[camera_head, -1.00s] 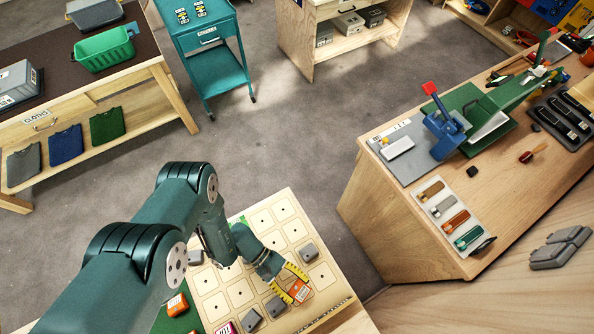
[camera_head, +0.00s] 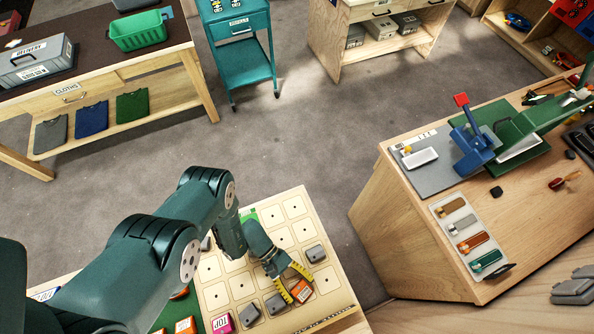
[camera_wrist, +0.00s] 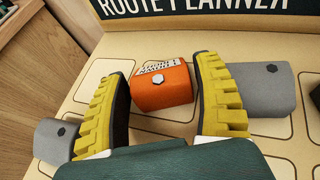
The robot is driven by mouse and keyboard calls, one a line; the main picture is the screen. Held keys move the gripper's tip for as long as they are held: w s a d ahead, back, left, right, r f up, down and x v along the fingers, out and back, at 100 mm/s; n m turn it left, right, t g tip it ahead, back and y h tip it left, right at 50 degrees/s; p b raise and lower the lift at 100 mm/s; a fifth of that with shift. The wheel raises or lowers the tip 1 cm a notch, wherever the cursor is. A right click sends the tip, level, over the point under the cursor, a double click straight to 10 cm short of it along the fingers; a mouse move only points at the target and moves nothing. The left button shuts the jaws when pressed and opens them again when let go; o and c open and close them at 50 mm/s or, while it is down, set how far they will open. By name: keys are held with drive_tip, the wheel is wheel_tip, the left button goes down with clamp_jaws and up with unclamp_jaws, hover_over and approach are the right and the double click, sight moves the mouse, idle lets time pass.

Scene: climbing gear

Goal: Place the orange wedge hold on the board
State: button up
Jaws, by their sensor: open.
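The orange wedge hold (camera_wrist: 160,87) lies on the pale route planner board (camera_head: 216,298), near its front edge, with a white label on its far side. In the head view the hold (camera_head: 303,291) shows beside the gripper's tips. My gripper (camera_wrist: 160,95) is open, with its yellow ribbed fingers on either side of the hold. A gap shows between the left finger and the hold; the right finger is very close to it, and I cannot tell whether they touch. In the head view my gripper (camera_head: 292,284) is low over the board.
Grey holds sit close by on the board, one (camera_wrist: 262,90) to the right of the fingers and one (camera_wrist: 58,139) to the left in the wrist view. A wooden workbench (camera_head: 420,235) stands to the right.

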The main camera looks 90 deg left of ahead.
drive_tip(key=b+v, duration=0.2)
drive_tip(key=v, duration=0.9)
drive_tip(key=shift+a, duration=0.1)
drive_tip(key=shift+s+a+r, duration=0.25)
drive_tip(key=shift+s+a, duration=0.05)
